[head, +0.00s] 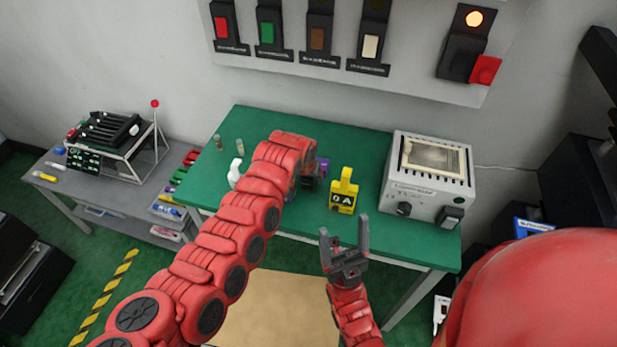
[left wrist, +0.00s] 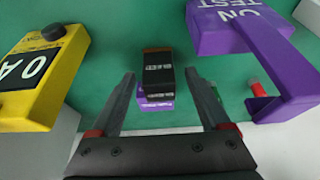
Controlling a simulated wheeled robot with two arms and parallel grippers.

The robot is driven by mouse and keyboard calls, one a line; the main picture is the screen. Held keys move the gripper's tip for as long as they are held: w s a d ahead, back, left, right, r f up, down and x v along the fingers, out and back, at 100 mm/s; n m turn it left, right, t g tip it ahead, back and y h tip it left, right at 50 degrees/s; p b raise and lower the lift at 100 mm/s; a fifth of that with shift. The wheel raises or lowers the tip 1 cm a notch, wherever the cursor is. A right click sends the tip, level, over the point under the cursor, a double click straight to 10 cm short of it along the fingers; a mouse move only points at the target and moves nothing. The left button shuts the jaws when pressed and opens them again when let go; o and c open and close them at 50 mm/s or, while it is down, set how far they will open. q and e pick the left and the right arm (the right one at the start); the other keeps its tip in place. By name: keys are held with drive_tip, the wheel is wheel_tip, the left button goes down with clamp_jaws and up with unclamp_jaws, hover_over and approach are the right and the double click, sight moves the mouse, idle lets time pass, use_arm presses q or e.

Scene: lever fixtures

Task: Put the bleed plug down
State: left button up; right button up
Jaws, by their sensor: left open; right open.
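In the left wrist view a small black block (left wrist: 157,72) with a white label, a brown edge and a purple edge is on the green table top, between and just beyond my open left fingers. It may be the bleed plug; I cannot read its label. My left gripper (head: 308,180) is over the green table (head: 345,138) in the head view, its fingers mostly hidden by my arm. The fingers appear apart from the block. My right gripper (head: 345,240) is open and empty at the table's front edge.
A yellow "0 A" block (head: 343,192) and a purple "ON TEST" piece (left wrist: 235,25) flank my left gripper. A grey device (head: 428,180) stands at the table's right. A white bottle (head: 235,173) and small vials stand left. The back of the table is clear.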

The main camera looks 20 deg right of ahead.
use_arm(q)
drive_tip(key=shift+x, duration=0.9)
clamp_jaws()
